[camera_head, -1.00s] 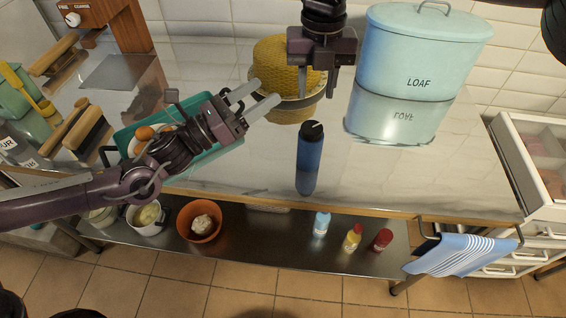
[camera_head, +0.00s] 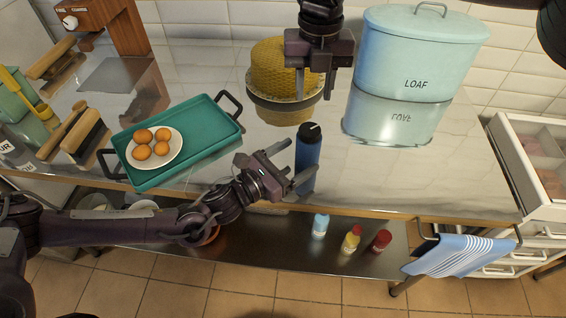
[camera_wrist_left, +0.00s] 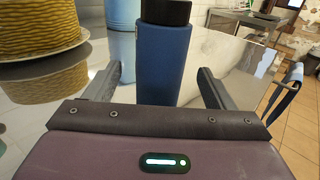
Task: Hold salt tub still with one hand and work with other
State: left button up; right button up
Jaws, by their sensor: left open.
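In the left wrist view the tub (camera_wrist_left: 161,62) stands between the two spread fingers (camera_wrist_left: 160,85), with a gap on each side; no contact shows. My right gripper (camera_head: 315,96) hangs from above, behind the tub and in front of the yellow cake. Its two fingers are apart, with nothing visible between them.
A green tray (camera_head: 206,152) with a plate of eggs (camera_head: 154,146) lies left. Behind are the yellow cake (camera_head: 273,72) on its stand and the pale LOAF bin (camera_head: 410,62). The counter (camera_head: 410,175) is clear right of the tub. Small bottles (camera_head: 351,240) stand on the lower shelf.

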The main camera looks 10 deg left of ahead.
aim_at(298, 156)
pick_arm(q)
jog(key=shift+x, duration=2.1)
jog(key=shift+c, duration=0.4)
jog(key=c, duration=1.1)
jog(key=shift+o, duration=0.2)
